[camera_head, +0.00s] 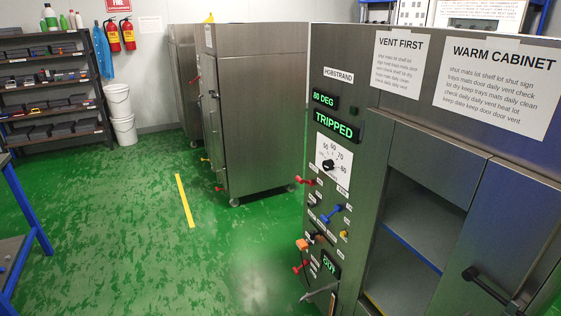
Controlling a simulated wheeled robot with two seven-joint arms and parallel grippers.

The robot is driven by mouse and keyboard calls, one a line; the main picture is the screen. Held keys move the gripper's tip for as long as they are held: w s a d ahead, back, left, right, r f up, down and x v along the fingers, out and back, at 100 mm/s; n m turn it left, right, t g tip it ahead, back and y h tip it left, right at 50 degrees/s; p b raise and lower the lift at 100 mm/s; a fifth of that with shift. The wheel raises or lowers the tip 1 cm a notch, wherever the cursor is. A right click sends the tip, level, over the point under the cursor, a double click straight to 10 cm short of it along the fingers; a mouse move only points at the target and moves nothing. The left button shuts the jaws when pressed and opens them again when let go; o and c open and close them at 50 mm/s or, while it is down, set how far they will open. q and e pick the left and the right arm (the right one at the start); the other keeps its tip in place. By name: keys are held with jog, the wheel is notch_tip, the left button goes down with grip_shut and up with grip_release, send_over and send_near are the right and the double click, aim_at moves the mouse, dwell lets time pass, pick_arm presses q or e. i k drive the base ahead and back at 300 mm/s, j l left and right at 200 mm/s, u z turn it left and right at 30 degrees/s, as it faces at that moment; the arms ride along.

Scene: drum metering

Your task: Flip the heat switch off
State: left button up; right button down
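The steel warm cabinet (360,112) stands at the right with its control panel facing me at an angle. Its displays read "80 DEG" (324,98) and "TRIPPED" (336,127). Below are a dial (328,165), a red handle (305,181), a dark knob (312,202), a blue lever (331,214), a yellow button (344,234), a dark switch (318,237), an orange part (302,244) and a red lever (300,267). The small labels are unreadable, so I cannot tell which control is the heat switch or its position.
The cabinet's open bay (412,215) shows a shelf; a black door handle (488,290) sticks out at lower right. Another steel cabinet (258,120) stands behind. A blue-legged bench (18,210) is at far left. The green floor between is clear, with a yellow stripe (185,200).

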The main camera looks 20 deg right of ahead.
aim_at(297, 178)
jog(key=i, duration=1.05)
jog(key=u, duration=0.2)
